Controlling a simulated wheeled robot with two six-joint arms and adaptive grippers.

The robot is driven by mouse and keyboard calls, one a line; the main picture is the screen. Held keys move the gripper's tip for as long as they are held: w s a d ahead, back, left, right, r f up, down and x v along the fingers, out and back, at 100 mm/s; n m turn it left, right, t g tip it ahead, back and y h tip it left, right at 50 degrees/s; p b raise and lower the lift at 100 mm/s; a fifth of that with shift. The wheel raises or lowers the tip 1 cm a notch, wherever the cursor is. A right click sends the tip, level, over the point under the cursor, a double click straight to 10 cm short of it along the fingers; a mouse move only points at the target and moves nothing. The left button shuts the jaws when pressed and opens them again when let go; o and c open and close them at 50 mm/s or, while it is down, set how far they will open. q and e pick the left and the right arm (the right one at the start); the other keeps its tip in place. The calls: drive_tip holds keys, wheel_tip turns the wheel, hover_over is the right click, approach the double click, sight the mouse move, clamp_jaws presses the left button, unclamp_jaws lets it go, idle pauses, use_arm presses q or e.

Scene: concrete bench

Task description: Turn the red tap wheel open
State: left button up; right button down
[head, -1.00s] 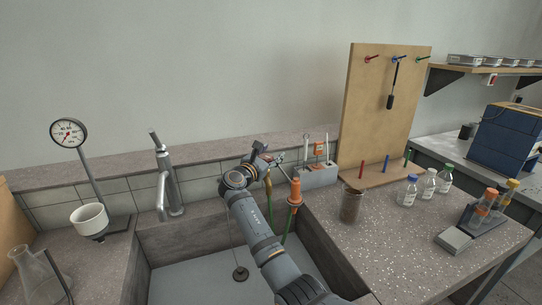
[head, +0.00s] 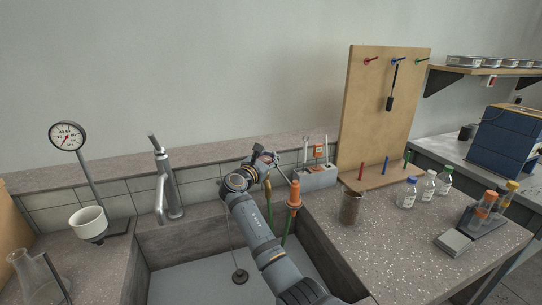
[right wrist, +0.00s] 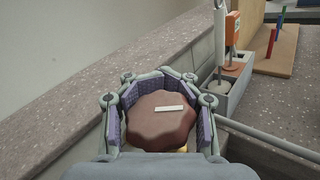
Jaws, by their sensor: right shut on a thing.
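The tap wheel (right wrist: 158,128) is a reddish-brown, scalloped knob with a white bar mark (right wrist: 169,108) on its top, seen in the right wrist view. My right gripper (right wrist: 160,98) is shut around its rim, with purple-padded fingers on both sides. In the head view my right gripper (head: 266,160) is at the back edge of the sink, and its fingers and wrist hide the wheel. A brass-coloured pipe (head: 268,189) shows just below it. My left gripper is not in view.
An orange-topped fitting with a green hose (head: 294,195) stands close right of my arm. A grey caddy (head: 318,178) is behind it. A grey faucet (head: 170,185) stands left. A brown jar (head: 351,207) and bottles (head: 408,193) are on the right counter.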

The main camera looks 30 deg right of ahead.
drive_tip(key=shift+w+a+f+n+t+y+p, duration=0.15)
drive_tip(key=shift+w+a+n+t+y+p, duration=0.15)
drive_tip(key=shift+n+t+y+p, duration=1.25)
drive_tip(key=shift+w+a+f+n+t+y+p, duration=0.2)
drive_tip(key=shift+n+t+y+p, duration=0.4)
drive_tip(key=shift+p, duration=1.75)
drive_tip(key=shift+w+a+f+n+t+y+p, duration=0.1)
drive_tip(key=shift+w+a+n+t+y+p, duration=0.2)
drive_tip(key=shift+n+t+y+p, duration=1.2)
drive_tip(key=shift+s+m+g+p, duration=0.1)
drive_tip(key=shift+m+g+p, duration=0.25)
drive_tip(key=shift+m+p, duration=0.1)
drive_tip(key=c, duration=1.5)
unclamp_jaws()
drive_tip(key=o, duration=0.5)
drive_tip(key=shift+a+r+h, duration=0.15)
drive_tip(key=shift+r+h, duration=0.05)
drive_tip(key=shift+h, duration=0.05)
drive_tip(key=shift+r, duration=0.1)
drive_tip(key=shift+s, duration=0.1)
